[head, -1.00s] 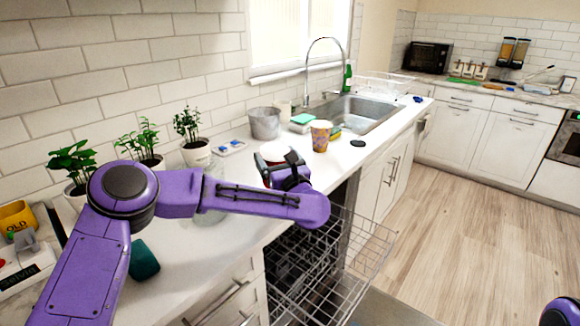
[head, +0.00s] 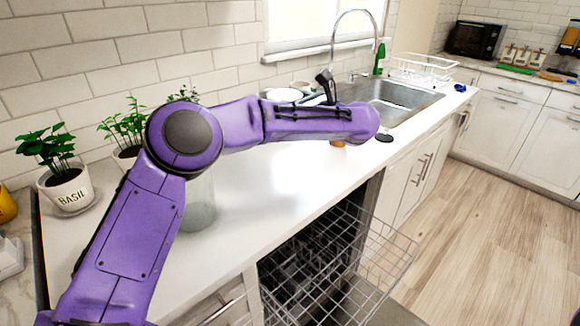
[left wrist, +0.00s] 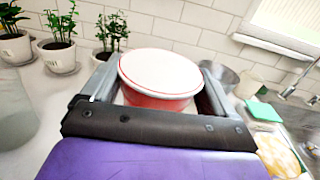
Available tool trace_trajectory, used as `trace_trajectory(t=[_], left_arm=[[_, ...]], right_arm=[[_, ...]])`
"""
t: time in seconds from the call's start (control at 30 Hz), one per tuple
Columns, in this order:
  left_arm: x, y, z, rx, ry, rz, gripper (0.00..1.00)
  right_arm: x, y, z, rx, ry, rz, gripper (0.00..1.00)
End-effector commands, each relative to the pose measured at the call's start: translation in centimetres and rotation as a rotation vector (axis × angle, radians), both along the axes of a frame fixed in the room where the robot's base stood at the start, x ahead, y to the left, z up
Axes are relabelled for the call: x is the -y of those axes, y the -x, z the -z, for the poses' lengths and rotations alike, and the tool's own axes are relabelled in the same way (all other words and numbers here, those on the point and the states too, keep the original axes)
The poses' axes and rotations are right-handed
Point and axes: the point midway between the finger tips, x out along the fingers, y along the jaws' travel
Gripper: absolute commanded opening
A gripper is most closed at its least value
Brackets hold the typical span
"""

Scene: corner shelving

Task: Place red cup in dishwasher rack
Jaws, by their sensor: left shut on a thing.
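The red cup (left wrist: 160,95), with a white top and red sides, sits between the fingers of my left gripper (left wrist: 158,88) in the left wrist view. The gripper is shut on it. In the head view my purple left arm hides most of the gripper and cup; a black gripper part (head: 325,88) shows above the arm, over the counter near the sink. The dishwasher rack (head: 385,255) is pulled out below the counter, lower right of the gripper, and its visible wire basket looks largely empty.
A clear glass container (head: 198,205) stands on the white counter (head: 265,190) behind my arm. Potted plants, one a basil pot (head: 68,192), line the wall at left. The sink (head: 395,100) with its tall faucet is at the back. The counter above the rack looks clear.

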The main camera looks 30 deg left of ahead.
Motion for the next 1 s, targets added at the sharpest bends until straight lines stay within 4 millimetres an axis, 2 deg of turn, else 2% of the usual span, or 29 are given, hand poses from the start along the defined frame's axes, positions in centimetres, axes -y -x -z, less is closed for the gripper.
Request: trace_trajectory(t=[0.47, 0.57, 1.0], left_arm=[[0.0, -0.6, 7.9, -0.013, -0.001, 0.001, 0.60], [0.0, -0.6, 9.9, -0.010, -0.002, 0.002, 0.60], [0.1, -0.6, 10.7, -0.007, -0.002, 0.002, 0.60]], right_arm=[[0.0, -0.1, -2.1, 0.002, 0.000, 0.000, 0.00], [0.0, -0.1, -1.7, 0.002, 0.000, 0.000, 0.00], [0.0, -0.1, -1.0, 0.002, 0.000, 0.000, 0.00]])
